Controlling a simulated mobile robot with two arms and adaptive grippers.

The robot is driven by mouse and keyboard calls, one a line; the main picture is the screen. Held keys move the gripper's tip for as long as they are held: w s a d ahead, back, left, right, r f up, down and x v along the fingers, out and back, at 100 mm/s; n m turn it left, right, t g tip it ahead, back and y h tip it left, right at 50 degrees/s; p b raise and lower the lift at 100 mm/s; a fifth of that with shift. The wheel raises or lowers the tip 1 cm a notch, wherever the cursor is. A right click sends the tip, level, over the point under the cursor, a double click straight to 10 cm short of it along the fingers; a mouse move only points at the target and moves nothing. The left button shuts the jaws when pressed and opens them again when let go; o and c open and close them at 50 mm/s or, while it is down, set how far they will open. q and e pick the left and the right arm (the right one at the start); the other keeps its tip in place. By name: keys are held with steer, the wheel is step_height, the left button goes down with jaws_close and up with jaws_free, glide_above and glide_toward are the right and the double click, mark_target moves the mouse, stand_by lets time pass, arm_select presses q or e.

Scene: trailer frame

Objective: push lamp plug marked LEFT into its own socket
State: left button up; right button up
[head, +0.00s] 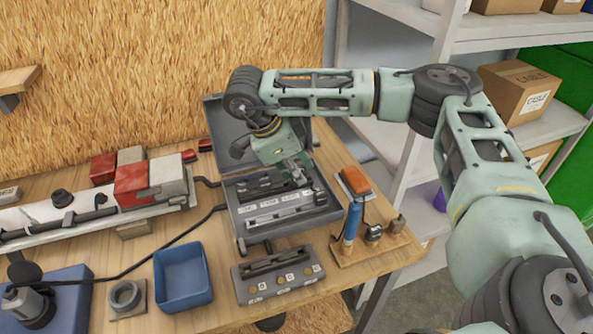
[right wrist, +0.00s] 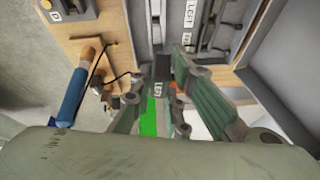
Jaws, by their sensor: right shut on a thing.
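My right gripper (head: 298,174) is over the open grey case (head: 335,212), with its fingers pointing down into it. In the right wrist view the right gripper (right wrist: 170,78) is shut on a small dark plug (right wrist: 158,88) with a white label that reads LEFT. Inside the case lies a pale strip (head: 278,208) with several white labels. A label reading LEFT (right wrist: 190,14) shows on a strip in the right wrist view. The socket opening is hidden or too small to make out. My left gripper is not in view.
A blue-handled tool (head: 352,222) stands on a wooden board (head: 372,245) right of the case. A grey box with knobs (head: 278,288) and a blue tray (head: 182,278) are in front. A long rail with red blocks (head: 132,183) lies left. Shelves (head: 540,128) stand at right.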

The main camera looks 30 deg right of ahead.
steer(key=shift+g+y+p, duration=0.3)
steer(key=shift+g+p, duration=0.05)
steer(key=shift+g, duration=0.15)
steer(key=shift+w+f, duration=0.2)
steer(key=shift+w, duration=0.15)
steer(key=w+d+f+b, duration=0.2)
steer(key=w+b, duration=0.1)
steer(key=w, duration=0.6)
steer(key=shift+w+d, duration=0.2)
steer(key=shift+d, duration=0.05)
steer(key=shift+f, duration=0.1)
steer(key=shift+f+b, duration=0.55)
steer(key=shift+f, duration=1.2)
